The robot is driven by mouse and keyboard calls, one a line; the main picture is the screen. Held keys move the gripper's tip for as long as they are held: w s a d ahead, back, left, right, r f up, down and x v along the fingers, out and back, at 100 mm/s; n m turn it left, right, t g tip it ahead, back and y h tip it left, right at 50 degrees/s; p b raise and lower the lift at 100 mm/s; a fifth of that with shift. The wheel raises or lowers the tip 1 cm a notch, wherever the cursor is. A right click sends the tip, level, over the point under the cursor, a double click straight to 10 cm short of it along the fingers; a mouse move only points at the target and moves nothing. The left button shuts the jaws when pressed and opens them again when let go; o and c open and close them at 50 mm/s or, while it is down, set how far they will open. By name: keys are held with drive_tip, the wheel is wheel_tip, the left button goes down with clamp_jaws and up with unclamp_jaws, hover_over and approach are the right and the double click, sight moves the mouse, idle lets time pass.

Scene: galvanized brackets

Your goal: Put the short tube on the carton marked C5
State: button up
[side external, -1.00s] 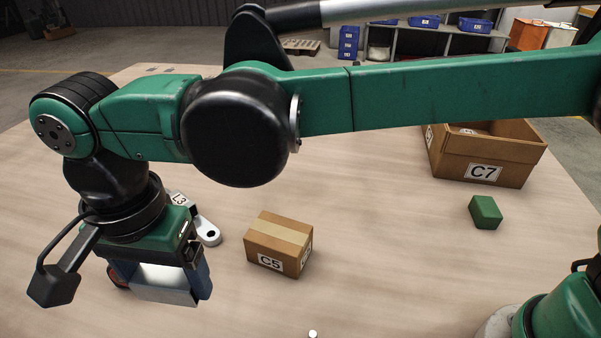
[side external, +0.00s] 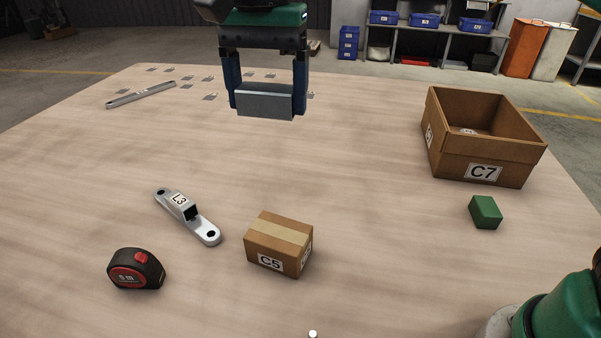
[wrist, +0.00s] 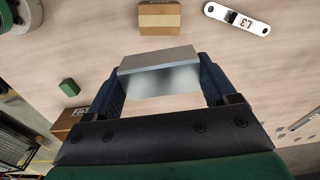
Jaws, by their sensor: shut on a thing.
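My gripper (side external: 267,90) is shut on the short tube (side external: 264,104), a grey galvanized rectangular piece held level between the two blue fingers. It is up in the air, clear of the table, at the upper middle of the side view. In the wrist view the tube (wrist: 158,60) spans the fingers. The carton marked C5 (side external: 270,247) is a small closed brown box with a tan tape strip, standing on the table in front of and below my gripper in the side view. Its top (wrist: 160,10) is bare; it shows beyond the tube in the wrist view.
Left of the carton lie the L3 bracket (side external: 187,215) and a tape measure (side external: 136,269). To the right are a green block (side external: 485,212) and the open C7 box (side external: 483,172). A flat bar (side external: 141,95) and several small plates lie at the back left.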

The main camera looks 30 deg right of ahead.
sight(278, 232)
wheel_tip(278, 232, down, 20)
drive_tip(key=shift+d+r, duration=0.1)
drive_tip(key=shift+r, duration=0.15)
idle(0.3)
drive_tip(key=shift+f, duration=0.15)
drive_tip(key=o, duration=1.2)
drive_tip(key=shift+c, duration=0.2)
wheel_tip(278, 232, up, 12)
drive_tip(key=s+d+f+n+t, duration=0.2)
drive_tip(key=s+d+n+t, duration=0.1)
drive_tip(key=d, duration=0.5)
drive_tip(key=s+d+f+n+t, duration=0.2)
drive_tip(key=s+d+n+t, duration=0.2)
drive_tip(key=d, duration=0.5)
drive_tip(key=shift+s+f+n, duration=0.2)
drive_tip(key=shift+s+n, duration=0.05)
drive_tip(key=shift+n, duration=0.75)
